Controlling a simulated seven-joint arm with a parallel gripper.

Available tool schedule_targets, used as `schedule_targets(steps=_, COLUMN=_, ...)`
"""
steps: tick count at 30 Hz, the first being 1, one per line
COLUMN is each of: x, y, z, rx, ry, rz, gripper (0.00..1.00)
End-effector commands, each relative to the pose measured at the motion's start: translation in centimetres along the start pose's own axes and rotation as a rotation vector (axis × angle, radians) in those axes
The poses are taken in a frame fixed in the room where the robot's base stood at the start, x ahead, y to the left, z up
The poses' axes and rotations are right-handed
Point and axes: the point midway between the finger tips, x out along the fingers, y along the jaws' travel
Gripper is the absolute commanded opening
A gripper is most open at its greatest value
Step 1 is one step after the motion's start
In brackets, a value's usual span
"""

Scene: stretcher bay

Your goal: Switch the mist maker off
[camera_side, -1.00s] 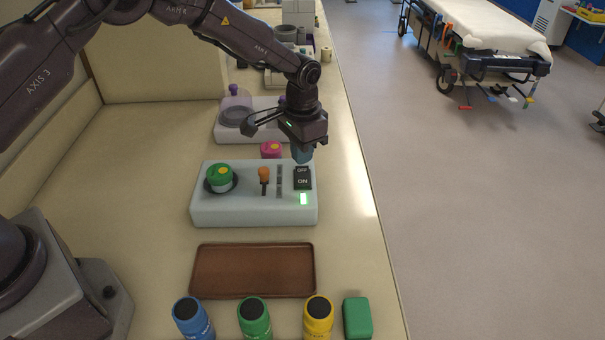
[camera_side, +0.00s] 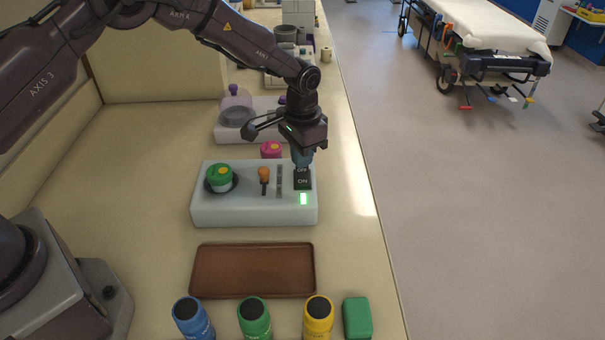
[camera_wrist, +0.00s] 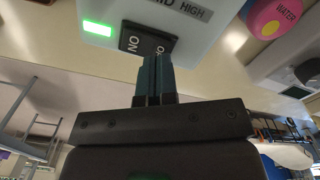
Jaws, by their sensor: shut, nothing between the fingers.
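The mist maker (camera_side: 237,209) is a pale box on the counter with a green knob (camera_side: 219,175), an orange-topped lever (camera_side: 264,177) and a black rocker switch (camera_side: 303,181) marked OFF and ON. A green light (camera_side: 303,199) below the switch is lit; it also glows in the wrist view (camera_wrist: 98,28). My gripper (camera_side: 303,163) is shut and empty, pointing down at the OFF end of the switch. In the wrist view its fingertips (camera_wrist: 154,62) overlap the edge of the switch (camera_wrist: 147,40); I cannot tell whether they press it.
A pink-capped item (camera_side: 271,149), labelled WATER in the wrist view, stands behind the box. A brown tray (camera_side: 253,270), several coloured bottles and a green block (camera_side: 357,318) lie in front. Another pale unit (camera_side: 226,133) is farther back. Open counter lies left.

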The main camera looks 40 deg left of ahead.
Motion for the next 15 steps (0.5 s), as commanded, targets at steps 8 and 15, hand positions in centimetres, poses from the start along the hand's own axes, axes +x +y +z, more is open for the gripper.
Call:
schedule_targets(steps=8, x=0.42, y=0.0, z=-0.02, rx=0.0, ry=0.001, rz=0.0, gripper=0.0)
schedule_targets(steps=15, x=0.8, y=0.0, z=-0.01, rx=0.0, ry=0.0, rz=0.0, gripper=0.0)
